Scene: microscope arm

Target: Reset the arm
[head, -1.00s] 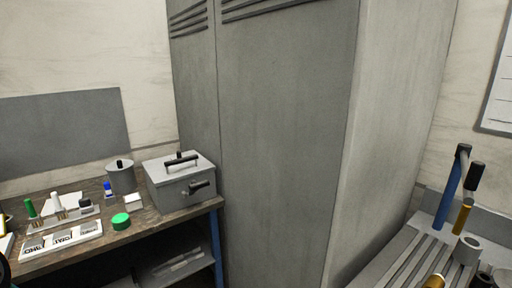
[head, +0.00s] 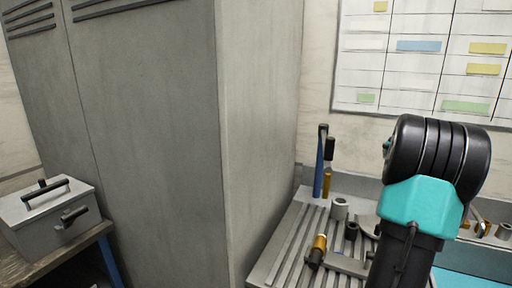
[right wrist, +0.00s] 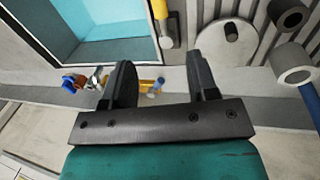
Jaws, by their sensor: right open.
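My right arm, black and teal, rises at the right of the head view; its jaws do not show clearly there. In the right wrist view my right gripper (right wrist: 161,78) is open, with nothing between its two dark fingers. No microscope arm can be told for certain. A blue post with a black top (head: 321,162) stands upright on the grey slatted bench, beside a gold and black rod (head: 328,168). A grey hollow cylinder (head: 339,209) stands near them. A grey round disc (right wrist: 227,42) lies beyond my right gripper. My left gripper is out of view.
A tall grey cabinet (head: 145,140) fills the middle left. A grey lidded box (head: 48,217) sits on the wooden table at far left. A gold and black cylinder (head: 317,252) lies on the slatted bench (head: 286,240). A teal-lined recess (right wrist: 100,30) shows in the right wrist view.

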